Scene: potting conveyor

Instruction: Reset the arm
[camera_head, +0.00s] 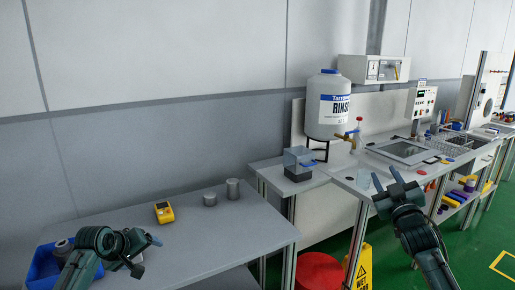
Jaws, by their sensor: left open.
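My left gripper (146,255) is low at the left, over the near part of the grey table (235,240). Its fingers are apart and I see nothing between them. My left arm covers part of a blue bin (42,265) at the table's left end. My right gripper (384,177) points up and away at the right, in front of the workbench. Its two fingers are spread with nothing held between them. I cannot tell its exact height over the bench edge.
A yellow device (164,212) and two grey metal cylinders (233,189) stand at the grey table's back. A red drum (319,272) and yellow wet-floor sign (359,270) stand below. The table's right front is clear.

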